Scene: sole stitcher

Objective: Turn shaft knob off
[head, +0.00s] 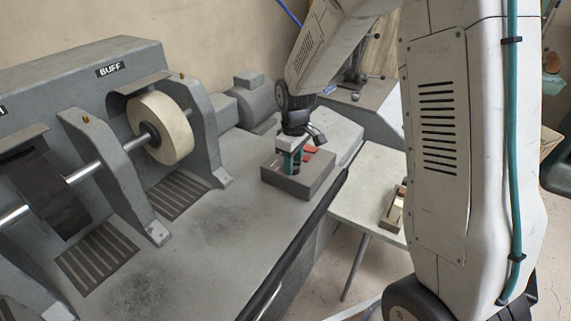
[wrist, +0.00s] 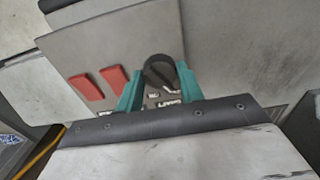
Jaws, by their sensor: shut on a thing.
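The shaft knob (wrist: 160,68) is a black round knob on the face of a grey control box, seen in the wrist view. My gripper (wrist: 158,75) has its teal fingers on either side of the knob and is shut on it. Small white labels (wrist: 165,102) lie beside the knob, too small to read surely. In the head view my gripper (head: 291,162) reaches down onto the control box (head: 311,182) at the bench's right end. There the knob is hidden by the gripper.
Two red switches (wrist: 101,83) sit beside the knob on the same face. The grey machine carries a buff wheel (head: 163,128) on a shaft at left. The bench top (head: 215,225) is clear in front of it. A side table (head: 365,180) stands to the right.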

